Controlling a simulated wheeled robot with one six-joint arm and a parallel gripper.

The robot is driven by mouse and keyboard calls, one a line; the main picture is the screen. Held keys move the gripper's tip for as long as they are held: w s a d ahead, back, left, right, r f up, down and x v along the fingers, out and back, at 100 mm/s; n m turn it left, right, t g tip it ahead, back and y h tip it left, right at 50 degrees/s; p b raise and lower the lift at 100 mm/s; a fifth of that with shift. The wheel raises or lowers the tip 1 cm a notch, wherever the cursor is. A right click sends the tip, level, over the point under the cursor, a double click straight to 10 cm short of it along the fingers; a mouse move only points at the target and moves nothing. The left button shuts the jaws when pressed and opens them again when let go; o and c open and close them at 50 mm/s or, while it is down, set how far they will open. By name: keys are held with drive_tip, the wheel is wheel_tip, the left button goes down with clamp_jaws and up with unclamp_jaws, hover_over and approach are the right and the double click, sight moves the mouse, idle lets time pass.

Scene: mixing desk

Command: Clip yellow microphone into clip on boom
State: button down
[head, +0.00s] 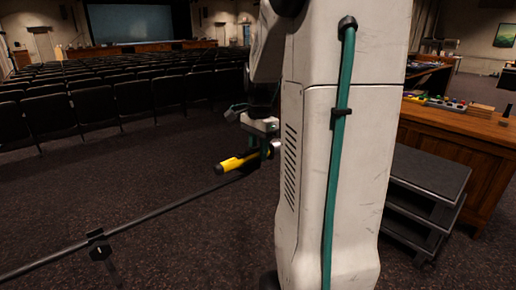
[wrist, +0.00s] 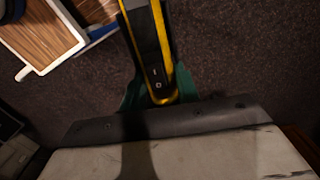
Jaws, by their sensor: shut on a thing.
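My gripper (head: 265,140) is shut on the yellow microphone (head: 232,163) beside my white arm column in the head view. The microphone lies nearly level, its yellow end pointing left, and part of it is hidden by the gripper. In the wrist view, the yellow and black microphone body (wrist: 154,45) with a small switch sits between my teal fingers (wrist: 158,92). The boom (head: 160,211) is a long dark pole rising from the lower left to just below the microphone. I cannot make out the clip at its right end, nor whether the microphone touches the boom.
A dark bracket (head: 98,245) sits on the boom at lower left. Rows of dark seats (head: 120,98) fill the back. At right stand a wooden desk (head: 455,140) with a colourful mixer (head: 440,103) and a dark stepped unit (head: 428,172). Carpet is open at left.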

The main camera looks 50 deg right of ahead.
drive_tip(key=shift+f, duration=0.35)
idle(0.4)
drive_tip(key=c, duration=0.6)
unclamp_jaws()
drive_tip(key=shift+o, duration=0.2)
drive_tip(key=shift+r, duration=3.5)
